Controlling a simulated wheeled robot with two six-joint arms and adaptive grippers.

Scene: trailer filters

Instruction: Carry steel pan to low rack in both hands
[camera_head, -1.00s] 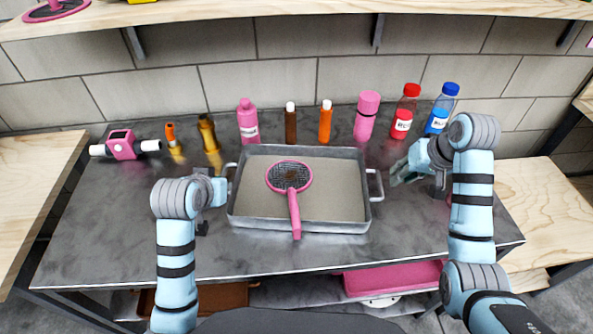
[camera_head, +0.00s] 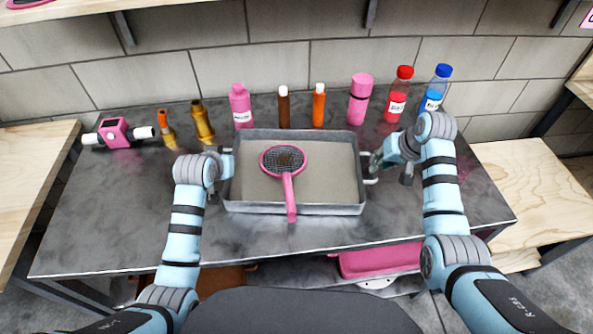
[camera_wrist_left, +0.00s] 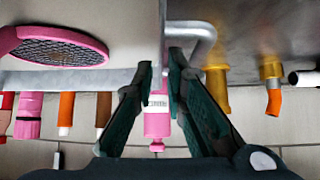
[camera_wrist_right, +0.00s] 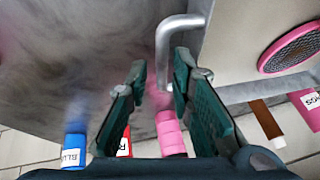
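The grey steel pan (camera_head: 330,207) lies flat on the dark metal table, with a pink-framed strainer (camera_head: 284,160) in it. My left gripper (camera_head: 230,163) is at the pan's left handle, which shows in the left wrist view (camera_wrist_left: 207,38); its fingers (camera_wrist_left: 163,68) are apart. My right gripper (camera_head: 374,163) is at the right handle, which shows in the right wrist view (camera_wrist_right: 163,45). The fingers (camera_wrist_right: 160,68) are apart, with the handle bar at the gap between their tips. A low shelf under the table is partly hidden by its top.
Several bottles, including a red one (camera_head: 398,98) and a blue one (camera_head: 434,92), stand behind the pan. A pink device (camera_head: 117,133) is at the back left. A pink tray (camera_head: 376,261) sits under the table. Wooden surfaces flank the table (camera_head: 110,220).

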